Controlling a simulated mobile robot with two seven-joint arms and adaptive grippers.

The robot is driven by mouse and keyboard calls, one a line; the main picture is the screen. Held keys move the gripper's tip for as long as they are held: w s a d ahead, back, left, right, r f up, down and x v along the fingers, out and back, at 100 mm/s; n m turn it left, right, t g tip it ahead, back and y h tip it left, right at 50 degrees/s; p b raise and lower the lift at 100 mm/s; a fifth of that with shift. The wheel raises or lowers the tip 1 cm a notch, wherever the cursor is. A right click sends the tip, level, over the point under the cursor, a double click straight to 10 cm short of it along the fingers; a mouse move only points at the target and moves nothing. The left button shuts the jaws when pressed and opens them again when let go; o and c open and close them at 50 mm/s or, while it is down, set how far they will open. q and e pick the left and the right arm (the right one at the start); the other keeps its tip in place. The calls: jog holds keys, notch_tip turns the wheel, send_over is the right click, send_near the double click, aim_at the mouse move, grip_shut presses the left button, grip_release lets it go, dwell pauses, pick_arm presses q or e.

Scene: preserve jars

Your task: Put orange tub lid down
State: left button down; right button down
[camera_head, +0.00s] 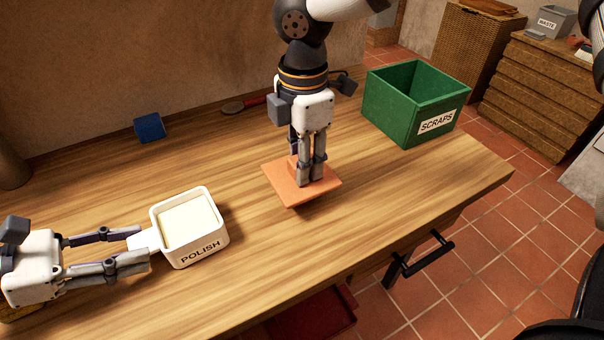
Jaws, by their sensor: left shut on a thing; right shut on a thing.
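The orange tub lid (290,193) is a flat square with a raised orange knob in its middle. My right gripper (310,178) points down from above and is shut on the lid's knob. The lid is at or just above the wooden table; I cannot tell whether it touches. My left gripper (147,250) comes in from the left and is shut on the side handle of a white tub (205,252) labelled POLISH. The tub stands upright and open on the table, with pale content inside. It is left of the lid, apart from it.
A green SCRAPS box (400,128) stands at the table's right end. A blue block (149,127) and a brush-like tool with a red handle (252,102) lie near the wall. The wooden table (390,190) is clear right of the lid.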

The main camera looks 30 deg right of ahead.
pick_arm(q)
jog(key=shift+s+a+f, duration=0.1)
jog(key=shift+f, duration=0.25)
pick_arm(e)
jog(key=shift+f, duration=1.9)
jog(key=c, duration=1.2)
grip_release()
notch_tip(320, 180, up, 12)
jog(key=shift+r, duration=0.2)
pick_arm(q)
jog(key=c, duration=1)
grip_release()
jog(key=shift+o, duration=0.2)
jog(key=shift+r, duration=0.15)
